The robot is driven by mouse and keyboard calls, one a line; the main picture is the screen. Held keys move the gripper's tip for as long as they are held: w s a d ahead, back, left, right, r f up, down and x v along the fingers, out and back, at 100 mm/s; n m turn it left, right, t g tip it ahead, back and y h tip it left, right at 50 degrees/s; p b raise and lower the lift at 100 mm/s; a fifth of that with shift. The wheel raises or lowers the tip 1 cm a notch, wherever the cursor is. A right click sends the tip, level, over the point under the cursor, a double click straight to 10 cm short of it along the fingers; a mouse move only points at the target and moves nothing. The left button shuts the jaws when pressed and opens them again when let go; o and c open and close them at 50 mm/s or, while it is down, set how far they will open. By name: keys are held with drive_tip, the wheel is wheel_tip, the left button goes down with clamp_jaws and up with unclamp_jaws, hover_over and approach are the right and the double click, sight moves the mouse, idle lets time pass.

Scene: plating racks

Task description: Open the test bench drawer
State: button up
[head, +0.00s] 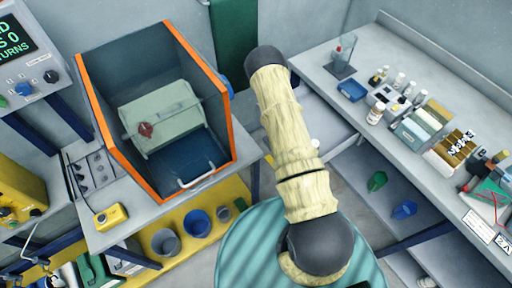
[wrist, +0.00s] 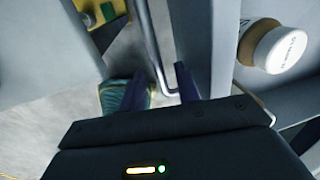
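The drawer (head: 325,126) is under the right-hand bench and stands partly out in the head view, its grey interior showing beside my arm. In the wrist view its grey front panel (wrist: 194,38) runs upward, with a thin metal bar handle (wrist: 149,38) on its left side. My gripper (wrist: 163,91) has its two dark fingers apart, with the lower end of the handle between them and small gaps visible. In the head view my arm hides my gripper. A white-lidded jar (wrist: 280,48) sits behind the front panel; its white lid also shows in the head view (head: 315,143).
Bottles, boxes and a rack of cards (head: 450,152) stand on the right bench top (head: 350,100). Green and blue items lie on its lower shelf. An orange-edged enclosure (head: 104,120) stands on the left bench. Floor shows between the benches.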

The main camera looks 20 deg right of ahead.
wheel_tip(320, 180, up, 17)
drive_tip(key=s+a, duration=0.1)
drive_tip(key=a, duration=0.2)
drive_tip(key=shift+s, duration=0.25)
idle(0.3)
drive_tip(key=shift+w, duration=0.1)
